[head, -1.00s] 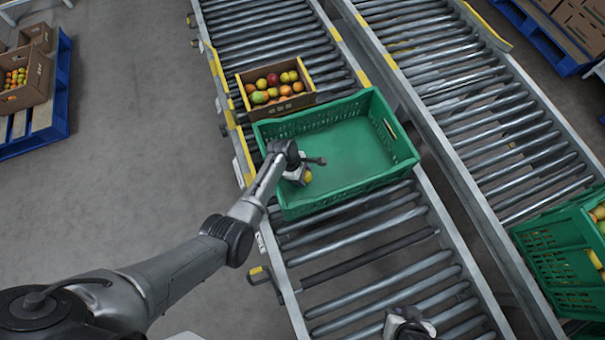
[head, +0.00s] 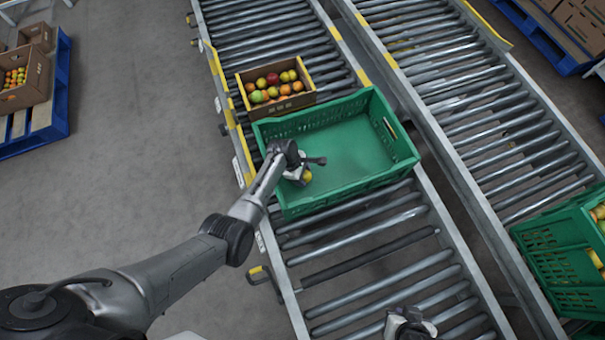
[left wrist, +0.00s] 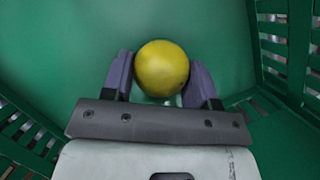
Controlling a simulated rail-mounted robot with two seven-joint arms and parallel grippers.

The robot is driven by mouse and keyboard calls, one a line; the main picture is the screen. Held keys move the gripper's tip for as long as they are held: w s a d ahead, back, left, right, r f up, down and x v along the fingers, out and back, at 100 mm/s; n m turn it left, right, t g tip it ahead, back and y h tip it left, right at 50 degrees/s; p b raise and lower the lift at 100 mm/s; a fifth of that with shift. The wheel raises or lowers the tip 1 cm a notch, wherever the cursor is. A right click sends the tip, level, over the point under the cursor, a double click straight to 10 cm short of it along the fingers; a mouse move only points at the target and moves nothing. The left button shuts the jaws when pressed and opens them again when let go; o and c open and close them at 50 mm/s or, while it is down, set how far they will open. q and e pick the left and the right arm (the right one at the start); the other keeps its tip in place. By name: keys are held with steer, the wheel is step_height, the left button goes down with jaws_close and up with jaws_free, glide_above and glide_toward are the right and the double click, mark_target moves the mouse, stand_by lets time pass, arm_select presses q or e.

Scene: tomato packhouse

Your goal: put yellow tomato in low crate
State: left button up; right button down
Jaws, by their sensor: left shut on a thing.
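The yellow tomato (left wrist: 161,68) sits between the two purple-grey fingers of my left gripper (left wrist: 160,82) in the left wrist view. In the head view the tomato (head: 307,176) shows as a small yellow spot at the tip of my left gripper (head: 304,177). My left gripper is shut on it, inside the green low crate (head: 403,155), near its left wall. Whether the tomato touches the crate floor I cannot tell. The crate is otherwise empty where I see it. My right gripper (head: 410,325) is partly in view at the bottom edge; its fingers are not clear.
A cardboard box (head: 283,108) of mixed tomatoes stands just behind the crate on the roller conveyor (head: 380,255). A second conveyor (head: 470,110) runs to the right. Another green crate (head: 555,255) with fruit stands at the right edge. The rollers in front of the crate are clear.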

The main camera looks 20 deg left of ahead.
arm_select(q)
steer(key=shift+f, duration=0.55)
stand_by(0.4)
steer(key=o, duration=0.8)
steer(key=c, duration=0.3)
steer(key=shift+c, duration=0.2)
steer(key=shift+r, duration=0.1)
step_height(320, 180, up, 7)
steer(key=p, duration=0.7)
